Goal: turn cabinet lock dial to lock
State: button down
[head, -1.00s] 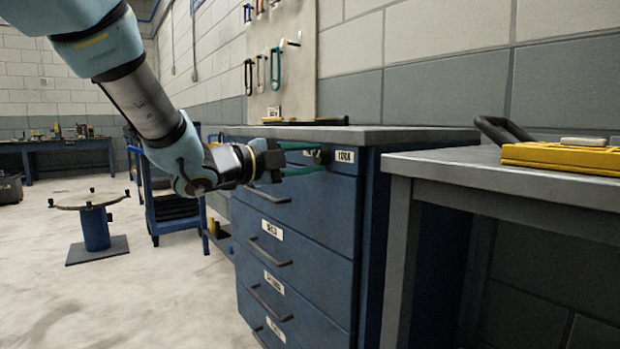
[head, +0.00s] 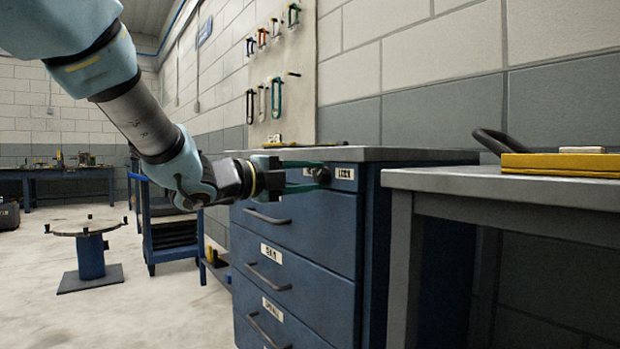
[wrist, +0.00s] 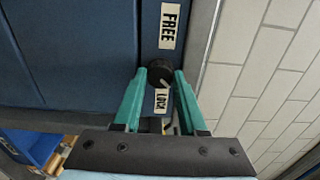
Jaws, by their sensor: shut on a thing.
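The blue drawer cabinet (head: 300,238) has a round black lock dial (head: 320,176) at the top of its front. The dial shows in the wrist view (wrist: 158,68) between a FREE label (wrist: 170,25) and a LOCK label (wrist: 161,100). A pale mark on the dial's rim lies on the side nearer LOCK, though it is small. My gripper (wrist: 160,76) is shut on the dial, with one teal finger on each side. In the head view the fingers reach the dial from the left. The fingertips partly hide its sides.
A grey bench (head: 490,185) with a yellow case (head: 565,163) stands at the right, close to the cabinet. Drawer handles (head: 268,216) stick out below my gripper. A blue cart (head: 170,235) and a round stand (head: 90,255) are at the left, with open floor between.

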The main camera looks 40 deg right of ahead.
jog(key=shift+c, duration=2.3)
grip_release()
jog(key=shift+a, duration=0.1)
jog(key=a+p, duration=0.2)
jog(key=a, duration=0.8)
jog(key=shift+w+a, duration=0.25)
jog(key=shift+a, duration=0.05)
